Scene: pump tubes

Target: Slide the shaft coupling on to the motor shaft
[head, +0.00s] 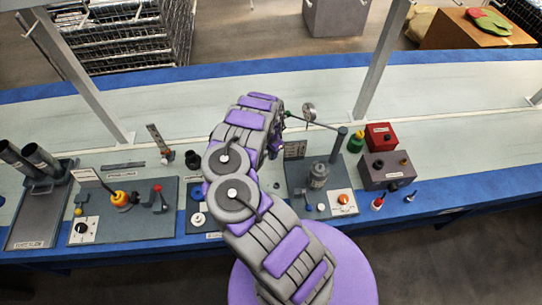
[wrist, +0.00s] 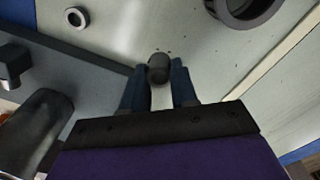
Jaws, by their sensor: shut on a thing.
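In the wrist view, my gripper (wrist: 159,82) is closed around a small dark grey cylinder (wrist: 158,67), which looks like the shaft coupling. One blue finger lies on each side of it, and its rounded end points away from me. In the head view my purple and grey arm covers the gripper and the held part. A grey upright cylinder (head: 318,174), possibly the motor, stands on the plate to the right of my arm. A large grey cylinder (wrist: 42,135) shows at the lower left of the wrist view; I cannot tell whether it is the same. I cannot make out the motor shaft.
A post (head: 338,144) carries a thin rod with a round dial (head: 309,112). Red (head: 380,136) and grey (head: 387,172) boxes stand to the right. A dark ring (wrist: 270,15) and a smaller pale ring (wrist: 76,18) show in the wrist view.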

